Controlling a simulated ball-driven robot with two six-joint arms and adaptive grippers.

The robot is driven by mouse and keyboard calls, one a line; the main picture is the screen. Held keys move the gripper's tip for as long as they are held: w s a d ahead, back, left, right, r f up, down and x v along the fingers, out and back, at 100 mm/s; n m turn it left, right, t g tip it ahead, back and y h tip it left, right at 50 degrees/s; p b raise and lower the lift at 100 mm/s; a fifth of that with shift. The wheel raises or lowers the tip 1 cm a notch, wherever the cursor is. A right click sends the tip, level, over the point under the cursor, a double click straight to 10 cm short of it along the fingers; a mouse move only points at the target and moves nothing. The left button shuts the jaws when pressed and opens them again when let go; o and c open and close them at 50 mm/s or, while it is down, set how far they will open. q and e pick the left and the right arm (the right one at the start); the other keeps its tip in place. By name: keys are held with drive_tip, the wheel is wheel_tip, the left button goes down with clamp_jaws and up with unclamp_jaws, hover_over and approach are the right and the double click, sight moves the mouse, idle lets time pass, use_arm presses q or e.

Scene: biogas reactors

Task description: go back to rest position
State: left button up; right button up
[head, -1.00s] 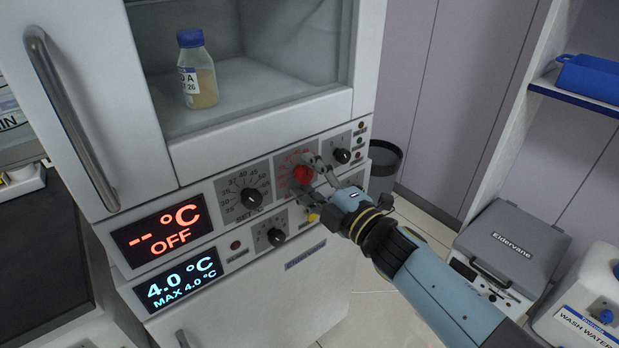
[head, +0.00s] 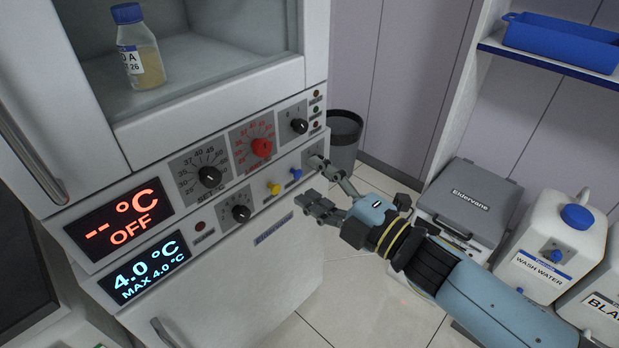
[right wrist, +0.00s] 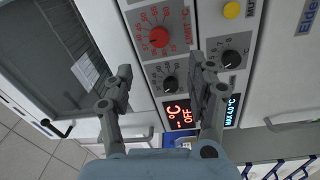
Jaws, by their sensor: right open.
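My right gripper (head: 318,185) is open and empty. In the head view it hangs in front of the lower right part of the incubator's control panel, apart from the knobs. In the right wrist view its two fingers (right wrist: 167,85) are spread with the panel between and beyond them. The red knob (head: 261,147) sits on a red-marked dial, with a black dial knob (head: 209,176) to its left. The upper display (head: 118,222) reads "-- °C OFF" and the lower display (head: 144,272) reads "4.0 °C MAX 4.0 °C". My left gripper is not in view.
A bottle with a blue cap (head: 137,50) stands inside the glass-fronted cabinet. A waste bin (head: 344,140) stands behind my right gripper. A grey Eldervane case (head: 470,200) and a wash water container (head: 548,245) are to the right. A blue tray (head: 560,42) sits on a shelf.

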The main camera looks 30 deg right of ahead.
idle(0.3)
drive_tip(key=s+d+f+m+g+h+b, duration=0.1)
drive_tip(key=s+d+f+m+g+h, duration=0.3)
drive_tip(key=f, duration=0.7)
drive_tip(key=s+d+f+m+g+b, duration=0.1)
drive_tip(key=s+f+m, duration=0.2)
drive_tip(key=s+f, duration=0.55)
drive_tip(key=s+d+f+m+g+h+b, duration=0.1)
drive_tip(key=s+d+f+m+g+h, duration=0.15)
drive_tip(key=f, duration=0.95)
drive_tip(key=s+d+f+m+g, duration=0.1)
drive_tip(key=s+f+m+g, duration=0.2)
drive_tip(key=s, duration=0.6)
drive_tip(key=s+d+f+m+g, duration=0.1)
drive_tip(key=s+f+m+g, duration=0.2)
drive_tip(key=s, duration=0.6)
drive_tip(key=s+f+m+g, duration=0.3)
drive_tip(key=s+f, duration=0.3)
drive_tip(key=s, duration=0.3)
drive_tip(key=shift+d+f+m+h, duration=0.35)
drive_tip(key=shift+d+f+m, duration=0.05)
drive_tip(key=shift+m, duration=0.15)
